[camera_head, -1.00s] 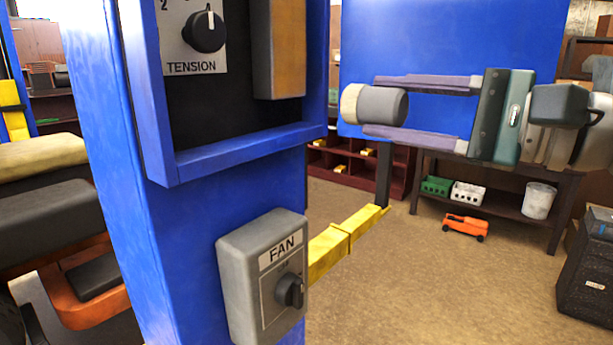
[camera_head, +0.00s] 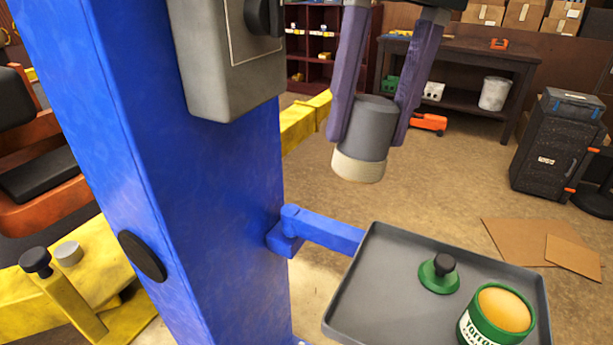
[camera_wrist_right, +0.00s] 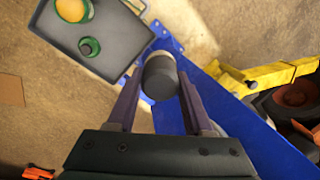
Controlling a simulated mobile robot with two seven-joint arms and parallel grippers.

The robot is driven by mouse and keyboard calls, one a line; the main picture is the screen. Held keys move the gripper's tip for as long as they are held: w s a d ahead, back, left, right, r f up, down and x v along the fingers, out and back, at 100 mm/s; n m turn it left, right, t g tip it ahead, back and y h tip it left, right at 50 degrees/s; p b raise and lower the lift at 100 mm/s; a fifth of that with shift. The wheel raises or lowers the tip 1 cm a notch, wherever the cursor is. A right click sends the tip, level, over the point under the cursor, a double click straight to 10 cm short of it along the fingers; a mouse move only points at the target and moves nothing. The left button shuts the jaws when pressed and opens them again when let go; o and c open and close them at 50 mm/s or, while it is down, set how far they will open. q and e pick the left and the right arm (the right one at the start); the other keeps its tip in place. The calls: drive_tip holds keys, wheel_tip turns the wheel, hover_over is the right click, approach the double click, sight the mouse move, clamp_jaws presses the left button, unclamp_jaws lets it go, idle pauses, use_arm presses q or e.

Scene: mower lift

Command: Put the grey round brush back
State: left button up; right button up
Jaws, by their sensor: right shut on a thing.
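The grey round brush (camera_head: 367,135) has a grey cylindrical body and a cream bristle end pointing down. My right gripper (camera_head: 374,125) is shut on its grey body, one purple-grey finger on each side. The brush is held in the air, above and behind the grey tray (camera_head: 372,275) in the head view. The right wrist view also shows the brush (camera_wrist_right: 160,78) between the fingers, with the tray (camera_wrist_right: 113,62) beyond it. On the tray are a green piece with a black knob (camera_head: 439,272) and a green tin with a yellow-orange top (camera_head: 497,318). My left gripper is not in view.
The blue post (camera_head: 150,150) stands left of the brush, with a grey box (camera_head: 228,60) on it. A blue arm (camera_head: 325,230) joins the post to the tray. The tray's left and middle parts are bare. A dark cabinet (camera_head: 556,150) stands far right.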

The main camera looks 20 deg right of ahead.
use_arm(q)
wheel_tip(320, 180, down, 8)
drive_tip(key=b, duration=0.6)
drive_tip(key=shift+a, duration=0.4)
use_arm(e)
drive_tip(key=shift+s+d+f+t+h, duration=0.1)
drive_tip(key=shift+s+d+f+h, duration=0.45)
drive_tip(key=shift+f, duration=3.45)
drive_tip(key=shift+w+d+f+t+h, duration=0.1)
drive_tip(key=shift+d+f, duration=0.9)
drive_tip(key=shift+f, duration=3)
drive_tip(key=shift+s+d+f+t+h, duration=0.1)
drive_tip(key=shift+s+d+f+h, duration=0.45)
drive_tip(key=shift+f, duration=3.45)
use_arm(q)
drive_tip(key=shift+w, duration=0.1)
use_arm(e)
drive_tip(key=shift+w+d, duration=0.25)
drive_tip(key=o, duration=1.2)
